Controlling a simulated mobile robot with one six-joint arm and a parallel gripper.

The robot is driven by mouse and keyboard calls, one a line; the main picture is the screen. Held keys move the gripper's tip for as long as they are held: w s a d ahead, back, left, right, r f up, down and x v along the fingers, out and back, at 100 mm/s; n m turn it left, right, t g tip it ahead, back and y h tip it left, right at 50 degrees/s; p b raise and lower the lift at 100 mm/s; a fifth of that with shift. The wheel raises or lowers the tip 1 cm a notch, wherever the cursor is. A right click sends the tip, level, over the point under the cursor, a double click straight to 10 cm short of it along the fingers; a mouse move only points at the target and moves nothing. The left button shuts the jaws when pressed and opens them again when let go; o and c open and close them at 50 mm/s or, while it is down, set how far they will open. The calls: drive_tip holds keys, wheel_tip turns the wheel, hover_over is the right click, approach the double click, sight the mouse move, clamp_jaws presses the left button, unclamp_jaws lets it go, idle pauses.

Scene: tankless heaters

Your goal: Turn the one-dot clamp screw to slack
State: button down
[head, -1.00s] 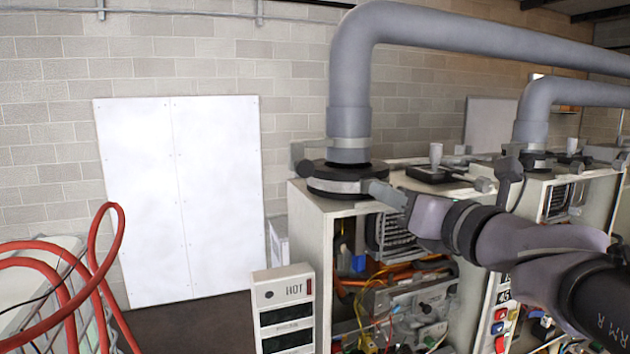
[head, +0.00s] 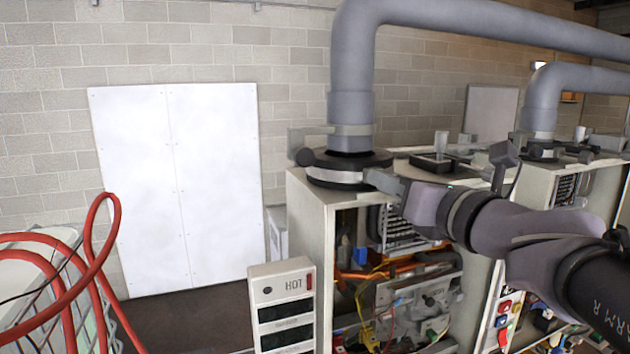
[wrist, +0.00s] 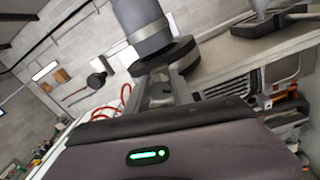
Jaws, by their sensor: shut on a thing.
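A black round collar (head: 347,158) with a pale metal band (head: 335,176) sits at the foot of the near grey pipe, on top of the near heater. My gripper (head: 384,181) reaches in from the right, its fingertips at the collar's front right side. In the wrist view, my gripper (wrist: 163,84) is shut beside the black collar (wrist: 178,60). The clamp screw between the fingers is mostly hidden, and no dot mark can be made out. A dark knob (head: 303,157) on a bracket shows at the pipe's left; it also shows in the wrist view (wrist: 97,82).
The grey pipe (head: 352,90) rises and bends right above my arm. The near heater's open front (head: 400,290) shows wiring. A black tray with a pale cup (head: 434,162) lies on top behind my gripper. A red hose (head: 100,250) loops at the left.

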drive_tip(key=shift+f, duration=0.1)
drive_tip(key=shift+n+b, duration=1.15)
drive_tip(key=shift+n, duration=0.05)
drive_tip(key=shift+a+n+b, duration=0.1)
drive_tip(key=shift+n+b, duration=1.15)
drive_tip(key=shift+n, duration=0.25)
drive_tip(key=c, duration=1.5)
unclamp_jaws()
drive_tip(key=shift+c, duration=0.2)
drive_tip(key=shift+o, duration=0.7)
drive_tip(key=shift+w+a, duration=0.1)
drive_tip(key=shift+w, duration=0.2)
drive_tip(key=shift+s, duration=0.1)
